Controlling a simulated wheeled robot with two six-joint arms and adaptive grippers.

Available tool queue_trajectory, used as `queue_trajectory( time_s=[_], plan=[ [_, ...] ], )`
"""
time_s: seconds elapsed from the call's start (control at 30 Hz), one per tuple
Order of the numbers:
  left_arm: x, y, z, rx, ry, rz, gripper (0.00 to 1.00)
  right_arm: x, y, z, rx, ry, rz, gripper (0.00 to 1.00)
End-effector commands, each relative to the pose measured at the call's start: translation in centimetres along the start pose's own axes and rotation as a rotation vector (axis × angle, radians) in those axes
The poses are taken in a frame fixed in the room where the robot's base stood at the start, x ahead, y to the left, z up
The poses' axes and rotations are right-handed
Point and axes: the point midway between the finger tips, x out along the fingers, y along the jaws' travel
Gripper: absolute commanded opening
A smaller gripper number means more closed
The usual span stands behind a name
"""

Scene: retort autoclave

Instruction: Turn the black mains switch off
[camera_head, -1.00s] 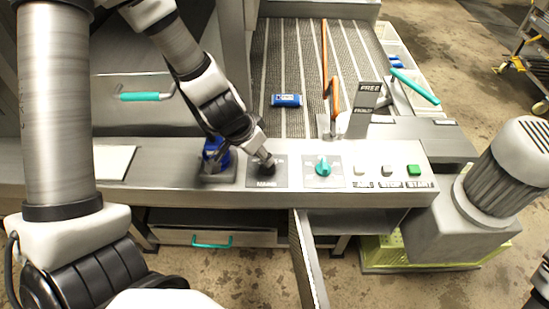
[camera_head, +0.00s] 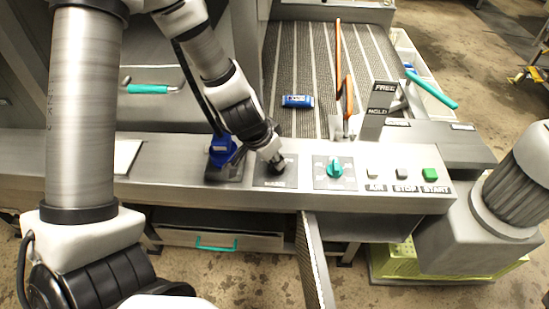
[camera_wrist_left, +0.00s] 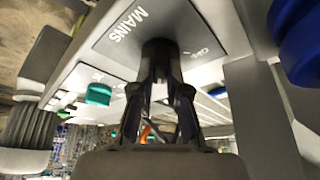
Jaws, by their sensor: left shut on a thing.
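The black mains switch (camera_head: 280,168) is a knob on a grey plate labelled MAINS, on the front panel. My left gripper (camera_head: 274,161) comes down onto it from above and hides part of it. In the left wrist view, both fingers of my left gripper (camera_wrist_left: 159,92) are shut on the dark round knob (camera_wrist_left: 160,48). The MAINS plate (camera_wrist_left: 190,20) lies around it, with a small partly hidden label beside the knob. Which way the knob points is hard to tell. My right gripper is not in view.
Right of the switch is a teal rotary knob (camera_head: 335,168), then the AIR, STOP and green START (camera_head: 429,174) buttons. A blue part (camera_head: 222,149) stands close on the left. Behind are a ribbed conveyor bed with a blue box (camera_head: 298,101) and an orange lever (camera_head: 348,97).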

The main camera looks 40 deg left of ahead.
Motion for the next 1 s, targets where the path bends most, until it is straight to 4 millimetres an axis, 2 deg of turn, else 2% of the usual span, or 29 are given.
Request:
queue_trajectory(
  time_s=[0.27, 0.57, 0.77, 1.0],
  plan=[
    [0.1, 0.1, 0.1, -0.086, -0.002, -0.037, 0.00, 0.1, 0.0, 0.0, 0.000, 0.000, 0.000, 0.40],
    [0.0, 0.2, 0.0, -0.299, -0.003, -0.127, 0.00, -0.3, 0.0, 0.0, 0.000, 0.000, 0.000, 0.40],
    [-0.2, 0.3, -0.1, -0.474, -0.003, -0.200, 0.00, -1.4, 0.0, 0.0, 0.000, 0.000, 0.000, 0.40],
    [-0.4, 0.4, -0.2, -0.684, -0.005, -0.287, 0.00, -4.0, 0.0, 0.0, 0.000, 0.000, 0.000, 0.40]
  ],
)
